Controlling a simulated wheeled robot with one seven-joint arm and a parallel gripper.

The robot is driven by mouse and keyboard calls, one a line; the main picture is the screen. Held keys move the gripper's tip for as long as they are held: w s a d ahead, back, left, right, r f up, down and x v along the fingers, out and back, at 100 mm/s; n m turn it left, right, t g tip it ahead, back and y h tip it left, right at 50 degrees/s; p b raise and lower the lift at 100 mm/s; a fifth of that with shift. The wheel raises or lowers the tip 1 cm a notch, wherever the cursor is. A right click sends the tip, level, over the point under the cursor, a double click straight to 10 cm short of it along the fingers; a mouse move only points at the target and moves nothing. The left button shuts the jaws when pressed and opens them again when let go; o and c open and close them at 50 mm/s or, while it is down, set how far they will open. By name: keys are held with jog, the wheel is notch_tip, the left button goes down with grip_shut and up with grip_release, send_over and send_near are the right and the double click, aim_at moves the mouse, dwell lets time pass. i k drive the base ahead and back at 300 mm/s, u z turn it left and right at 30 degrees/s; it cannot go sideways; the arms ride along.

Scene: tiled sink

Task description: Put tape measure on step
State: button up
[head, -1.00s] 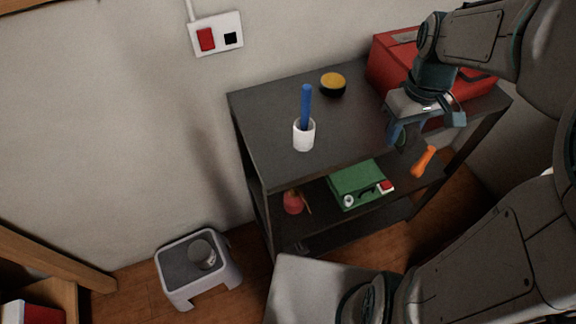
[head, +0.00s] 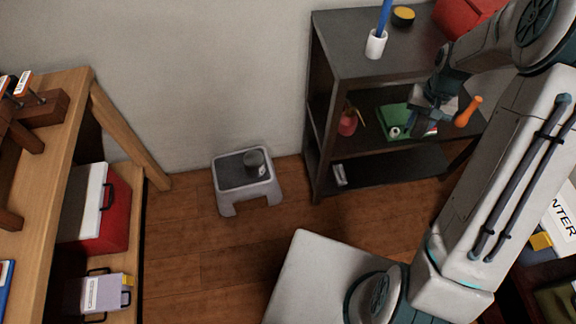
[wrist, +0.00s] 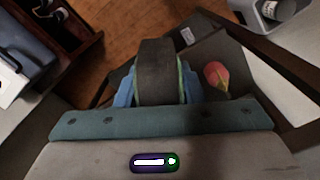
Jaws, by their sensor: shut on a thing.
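My gripper (head: 434,112) is in front of the dark shelf unit in the head view, with the arm coming from the right. In the wrist view its blue fingers (wrist: 157,88) are shut on the tape measure (wrist: 157,70), a dark, wide, rounded body with green at its sides. The tape measure is hard to make out in the head view. The step (head: 229,172) is a low grey stool with a dark top, on the floor by the wall, left of the shelf unit. It also shows at the top right of the wrist view (wrist: 247,12).
A grey cylinder (head: 254,162) stands on the right part of the step's top; its left part is bare. The shelf unit (head: 352,52) carries a white cup (head: 376,44), a green box (head: 394,118) and an orange-handled thing (head: 468,111). A wooden bench (head: 62,100) stands at left.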

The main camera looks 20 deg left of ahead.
aim_at(224, 178)
jog(key=u, duration=0.5)
jog(key=k, duration=0.55)
jog(key=u, duration=1.15)
jog(key=i, duration=1.75)
